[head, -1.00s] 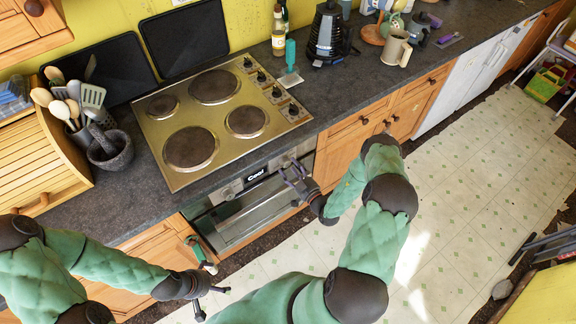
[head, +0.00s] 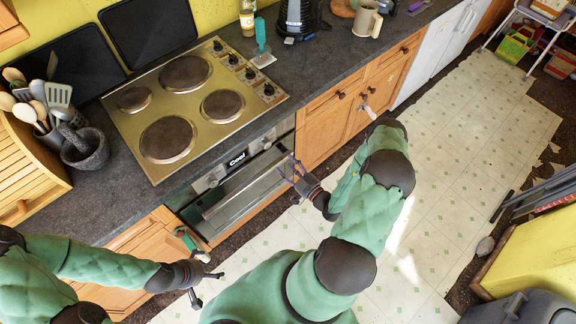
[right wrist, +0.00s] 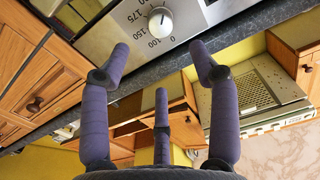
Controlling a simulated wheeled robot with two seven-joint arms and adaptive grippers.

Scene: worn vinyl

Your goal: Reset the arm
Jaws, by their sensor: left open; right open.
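My right gripper (head: 289,168) is open and empty, in front of the oven (head: 240,190) below the hob. Its purple fingers also show spread apart in the right wrist view (right wrist: 160,75), with nothing between them. An oven knob (right wrist: 160,22) with temperature numbers lies beyond the fingers there; I cannot tell the distance. My left gripper (head: 205,287) is open and empty at the lower left of the head view, in front of the wooden cabinets. Both arms are green with dark joints.
A hob (head: 193,103) is set in the dark counter (head: 325,68). A mortar (head: 85,148) and utensils stand at left; a mug (head: 367,20) stands at the back. A yellow-sided unit (head: 530,255) and a grey bin (head: 520,308) are at lower right. Tiled floor (head: 450,170) is open between.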

